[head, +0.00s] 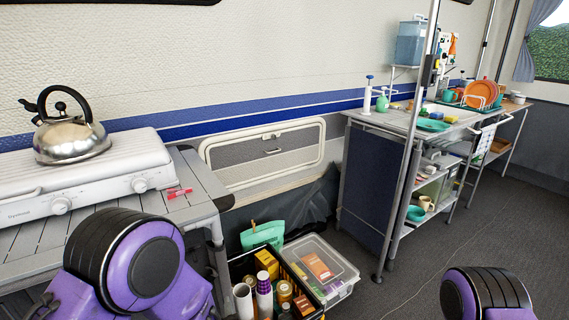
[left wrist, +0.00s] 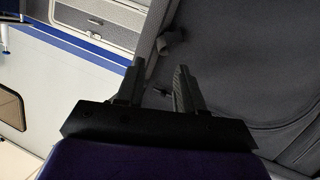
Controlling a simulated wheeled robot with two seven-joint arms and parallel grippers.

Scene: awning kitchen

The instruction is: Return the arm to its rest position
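My left gripper (left wrist: 160,69) shows in the left wrist view with its two black fingers apart and nothing between them. Grey fabric-like surfaces lie behind the fingers. In the head view, the purple and black joint of my left arm (head: 123,262) is at the lower left, in front of the table. Its gripper is mostly hidden there. A purple and black part of my right arm (head: 486,295) is at the bottom right edge. My right gripper is out of sight.
A slatted table (head: 205,190) at left bears a white stove (head: 95,180), a steel kettle (head: 68,135) and a red lighter (head: 179,193). A crate of goods (head: 240,268) and a clear box (head: 335,268) stand on the floor. A kitchen rack (head: 370,185) is at right; open floor lies before it.

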